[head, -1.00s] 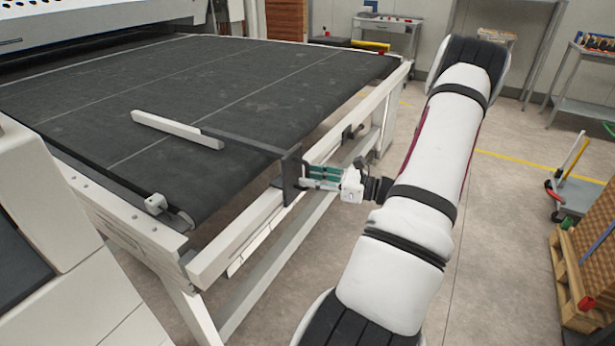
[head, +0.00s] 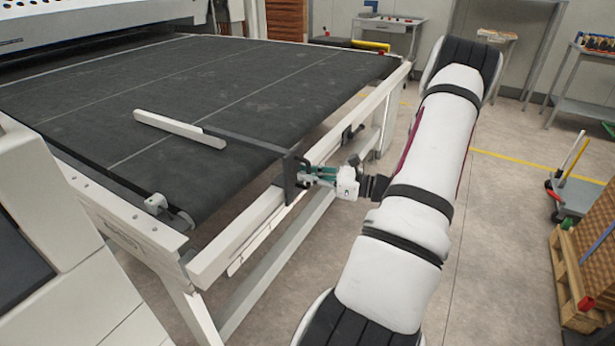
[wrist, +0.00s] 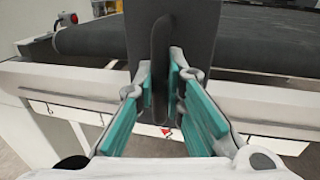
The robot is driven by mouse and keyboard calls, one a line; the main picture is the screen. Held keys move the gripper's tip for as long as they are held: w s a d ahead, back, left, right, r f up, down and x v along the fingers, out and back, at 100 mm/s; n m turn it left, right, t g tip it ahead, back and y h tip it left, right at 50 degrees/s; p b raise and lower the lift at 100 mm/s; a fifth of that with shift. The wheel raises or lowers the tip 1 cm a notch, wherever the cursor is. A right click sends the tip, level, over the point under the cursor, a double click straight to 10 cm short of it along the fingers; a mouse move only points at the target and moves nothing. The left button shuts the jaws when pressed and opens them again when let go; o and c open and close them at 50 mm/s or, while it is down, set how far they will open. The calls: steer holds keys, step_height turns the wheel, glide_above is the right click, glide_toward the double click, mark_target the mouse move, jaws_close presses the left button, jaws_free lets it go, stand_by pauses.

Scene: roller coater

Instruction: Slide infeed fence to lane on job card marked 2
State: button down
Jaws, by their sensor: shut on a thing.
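The infeed fence is a white bar (head: 180,129) lying above the dark belt (head: 110,100). A dark arm (head: 245,143) joins it to a dark carriage plate (head: 290,180) on the white front rail (head: 232,238). My gripper (head: 309,175) is at the outer side of the carriage. In the wrist view its teal-padded fingers (wrist: 161,88) are closed around an upright dark fin (wrist: 159,60) on the carriage plate. Below the rail in the wrist view is a pale strip with marks and a small red marker (wrist: 166,131). I see no readable job card.
Thin pale lane lines run along the belt. A dark knob (head: 352,132) sits farther along the rail. A white machine housing (head: 60,220) stands at left. The floor right of the rail is open, with a cart (head: 578,190) and wooden pallet (head: 580,265) at far right.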

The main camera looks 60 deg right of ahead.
steer(key=shift+d, duration=0.35)
steer(key=c, duration=1.7)
jaws_free()
steer(key=shift+o, duration=0.2)
steer(key=v, duration=1.2)
steer(key=shift+a, duration=0.1)
